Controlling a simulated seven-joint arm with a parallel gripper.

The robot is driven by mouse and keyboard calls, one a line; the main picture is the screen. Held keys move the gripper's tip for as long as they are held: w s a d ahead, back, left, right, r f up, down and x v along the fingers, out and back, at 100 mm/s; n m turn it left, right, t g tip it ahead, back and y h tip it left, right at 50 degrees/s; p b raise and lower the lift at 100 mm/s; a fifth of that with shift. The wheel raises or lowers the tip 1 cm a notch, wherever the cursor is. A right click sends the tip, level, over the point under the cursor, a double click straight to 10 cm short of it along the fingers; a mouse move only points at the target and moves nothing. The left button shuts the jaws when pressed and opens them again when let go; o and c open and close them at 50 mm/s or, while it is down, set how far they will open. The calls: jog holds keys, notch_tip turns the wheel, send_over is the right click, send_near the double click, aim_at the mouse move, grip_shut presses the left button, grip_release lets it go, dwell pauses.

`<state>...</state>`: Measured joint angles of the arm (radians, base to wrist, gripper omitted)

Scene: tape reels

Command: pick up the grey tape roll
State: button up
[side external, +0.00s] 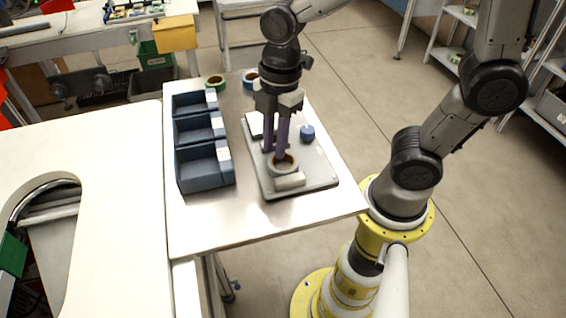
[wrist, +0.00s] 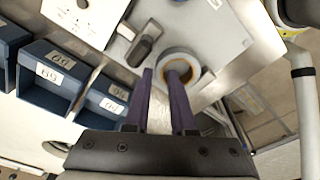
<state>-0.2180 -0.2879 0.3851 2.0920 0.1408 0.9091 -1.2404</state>
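The grey tape roll (side external: 292,168) with a brown inner core lies flat on a grey plate (side external: 310,182) on the table. It also shows in the wrist view (wrist: 193,58), just beyond the fingertips. My gripper (side external: 274,154) points down over the roll with its two purple fingers apart. In the wrist view my gripper (wrist: 163,73) has its right fingertip over the roll's hole and its left fingertip outside the left rim. The roll's near-left wall lies between them in the picture. I cannot tell how deep the fingertips reach or whether they touch the roll.
Blue bins (side external: 203,165) with white labels stand in a row left of the plate. A blue knob (side external: 307,132) and a pale block (side external: 290,181) sit on the plate near the roll. The front of the table is clear.

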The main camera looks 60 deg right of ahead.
jog(key=shift+a+f, duration=0.1)
jog(key=shift+f, duration=1.05)
grip_shut()
jog(key=shift+r, duration=0.15)
jog(key=shift+w+r, duration=0.1)
jog(key=shift+r, duration=0.45)
notch_tip(320, 180, up, 2)
jog(key=shift+r, duration=0.2)
jog(key=s+r, duration=0.1)
jog(key=s+d+r, duration=0.1)
jog(key=s+r, duration=0.2)
jog(key=r, duration=0.1)
jog(key=shift+s+d, duration=0.25)
jog(key=s+d+r, duration=0.3)
jog(key=s+r, duration=0.1)
jog(key=s, duration=0.5)
jog(key=shift+r, duration=0.15)
